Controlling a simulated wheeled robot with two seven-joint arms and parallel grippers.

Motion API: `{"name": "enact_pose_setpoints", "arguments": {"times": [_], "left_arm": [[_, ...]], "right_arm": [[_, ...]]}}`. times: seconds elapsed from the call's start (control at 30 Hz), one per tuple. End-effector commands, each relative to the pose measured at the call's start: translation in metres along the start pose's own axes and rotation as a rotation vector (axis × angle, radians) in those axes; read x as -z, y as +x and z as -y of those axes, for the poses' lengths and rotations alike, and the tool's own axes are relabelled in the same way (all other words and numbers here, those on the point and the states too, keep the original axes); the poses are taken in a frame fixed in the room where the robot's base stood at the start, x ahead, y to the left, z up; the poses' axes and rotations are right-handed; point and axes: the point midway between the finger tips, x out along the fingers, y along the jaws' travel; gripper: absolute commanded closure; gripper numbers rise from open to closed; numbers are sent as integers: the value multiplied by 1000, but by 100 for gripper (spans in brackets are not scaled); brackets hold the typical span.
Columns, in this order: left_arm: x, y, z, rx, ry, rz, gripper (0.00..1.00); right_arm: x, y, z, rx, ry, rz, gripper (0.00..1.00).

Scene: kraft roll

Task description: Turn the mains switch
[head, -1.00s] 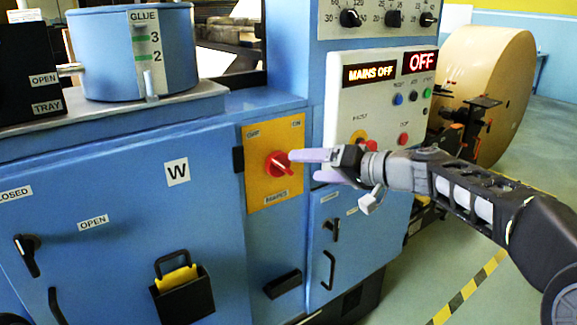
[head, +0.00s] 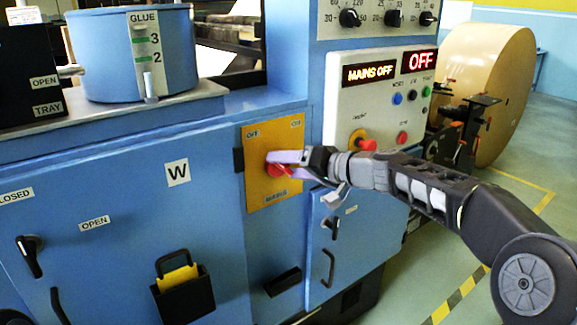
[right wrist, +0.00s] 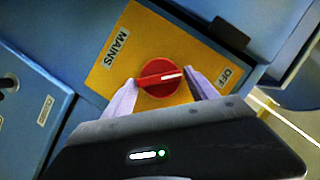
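The mains switch is a red rotary knob (head: 279,171) on a yellow plate (head: 259,194) on the blue machine front. It is partly hidden by my right gripper (head: 281,164) in the head view. In the right wrist view the knob (right wrist: 158,80) lies between the two pale fingers of my right gripper (right wrist: 160,88), which are apart, one on each side. Its white pointer mark is on the side toward the OFF label (right wrist: 229,75). I cannot tell whether the fingers touch it. The display (head: 369,73) reads MAINS OFF. My left gripper is not in view.
A white control panel (head: 345,105) with a red-capped button (head: 366,145) is right above my right forearm. A black-handled cabinet door is below it. A black holder (head: 185,297) sticks out at lower left. A large kraft roll (head: 490,75) stands behind at right.

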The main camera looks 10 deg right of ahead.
Motion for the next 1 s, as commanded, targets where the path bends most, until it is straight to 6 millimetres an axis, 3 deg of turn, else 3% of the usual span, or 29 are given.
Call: {"name": "enact_pose_setpoints", "arguments": {"times": [0.57,1.0], "left_arm": [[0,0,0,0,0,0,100],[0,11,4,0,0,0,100]], "right_arm": [[0,0,0,-1,0,0,81],[-2,0,-3,23,56,0,82]]}}
